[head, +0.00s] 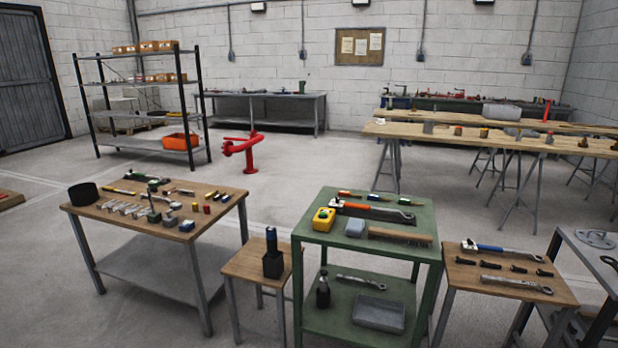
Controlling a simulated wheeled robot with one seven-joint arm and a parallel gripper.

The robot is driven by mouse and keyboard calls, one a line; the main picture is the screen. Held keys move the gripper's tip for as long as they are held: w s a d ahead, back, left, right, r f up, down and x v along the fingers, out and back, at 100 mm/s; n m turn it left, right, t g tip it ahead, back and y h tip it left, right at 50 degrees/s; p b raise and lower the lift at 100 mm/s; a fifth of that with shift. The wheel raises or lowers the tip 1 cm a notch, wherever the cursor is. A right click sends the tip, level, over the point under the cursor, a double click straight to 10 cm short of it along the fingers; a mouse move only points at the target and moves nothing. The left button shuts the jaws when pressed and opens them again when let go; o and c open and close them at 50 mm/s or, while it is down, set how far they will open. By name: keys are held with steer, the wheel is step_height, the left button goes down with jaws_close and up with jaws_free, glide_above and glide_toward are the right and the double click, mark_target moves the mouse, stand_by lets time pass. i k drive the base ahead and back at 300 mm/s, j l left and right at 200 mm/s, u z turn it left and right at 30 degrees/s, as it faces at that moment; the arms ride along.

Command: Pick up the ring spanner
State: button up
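Two plain silver spanners show in the head view, and they are too small to tell surely which is the ring spanner. One spanner (515,285) lies flat on the small wooden table (470,297) at the right, in front of a blue-handled adjustable wrench (503,252) and several short dark bolts. The other spanner (361,282) lies on the lower shelf of the green trolley (312,316), behind a grey tray (379,313). My gripper is not in view.
An orange-handled wrench (372,210), a yellow tape measure (323,219) and a brush (400,236) lie on the trolley top. A stool (240,267) with a dark bottle-like object and a tool-covered table (225,205) stand left. Open floor lies behind, around a red pipe stand (250,155).

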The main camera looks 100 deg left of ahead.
mark_target(142, 195)
steer(key=u, duration=3.85)
steer(key=i+j, duration=0.25)
steer(key=i, duration=0.3)
steer(key=i+j+z, duration=0.1)
steer(key=i+j, duration=0.15)
steer(key=i, duration=0.3)
steer(key=i+j, duration=0.3)
steer(key=i, duration=0.25)
steer(key=i+j+z, duration=0.1)
steer(key=i+j, duration=0.2)
steer(key=i, duration=0.2)
steer(key=i+j, duration=0.3)
steer(key=i, duration=0.25)
steer(key=i+j, duration=0.35)
steer(key=i, duration=0.2)
steer(key=l+z, duration=0.05)
